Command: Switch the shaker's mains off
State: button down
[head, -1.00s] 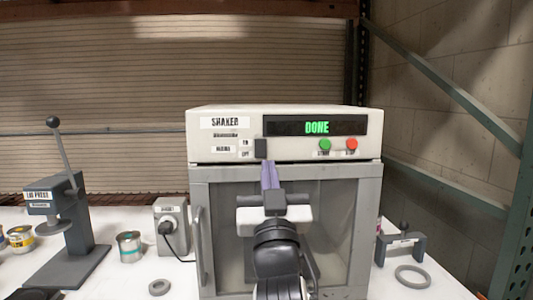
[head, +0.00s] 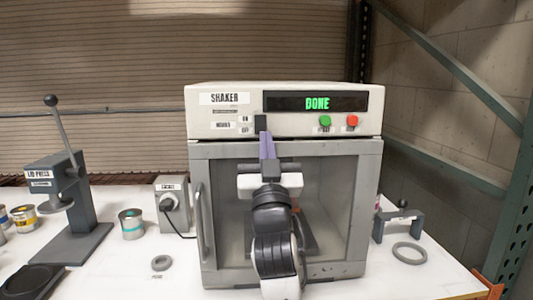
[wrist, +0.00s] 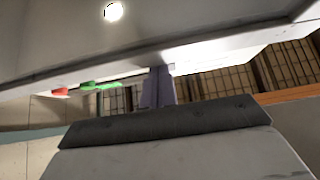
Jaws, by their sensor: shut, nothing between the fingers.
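The shaker (head: 215,126) is a pale box on a grey cabinet, with a lit green "DONE" on its display (head: 316,103). The dark mains switch (head: 260,123) is at the panel's left-centre, beside the "MAINS" label and small "ON" and "OFF" tags. My gripper (head: 266,137) is shut and empty, its purple fingers pointing up with the tips just below the switch. I cannot tell whether they touch it, and the switch's position is unclear. In the wrist view the closed fingers (wrist: 158,88) reach up to the shaker's panel edge; the switch is not distinguishable there.
A green button (head: 324,120) and a red button (head: 352,120) sit right of the switch. The cabinet door handle (head: 203,222) stands out at left. A socket box (head: 172,203), an open can (head: 131,223) and a lid press (head: 75,205) are left; a grey ring (head: 409,253) lies right.

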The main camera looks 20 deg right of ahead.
jog(key=shift+w+f+t+b, duration=0.35)
jog(key=shift+w+t+b, duration=0.05)
jog(key=shift+b, duration=0.3)
jog(key=shift+w+d, duration=0.1)
jog(key=shift+w, duration=0.05)
